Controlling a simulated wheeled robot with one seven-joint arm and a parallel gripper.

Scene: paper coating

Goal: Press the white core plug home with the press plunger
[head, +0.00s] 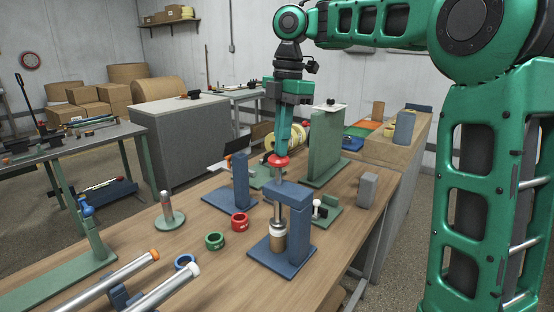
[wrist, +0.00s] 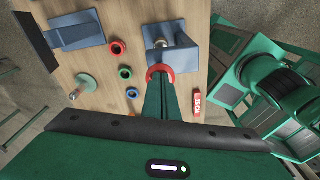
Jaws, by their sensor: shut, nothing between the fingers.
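The press is a blue stand (head: 300,225) with a vertical steel plunger rod (head: 278,195) under its arm and a red knob (head: 278,161) on top. A brown core (head: 278,243) stands upright on the press base under the plunger. In the wrist view the red knob (wrist: 160,70) shows around the fingertips, with the press stand (wrist: 188,52) beyond.
Red (head: 240,222), green (head: 214,241) and blue (head: 185,262) rings lie left of the press. A blue stand (head: 238,188), a tall green panel (head: 326,145) and a grey block (head: 368,189) stand nearby. Metal rollers (head: 165,288) lie at the front left.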

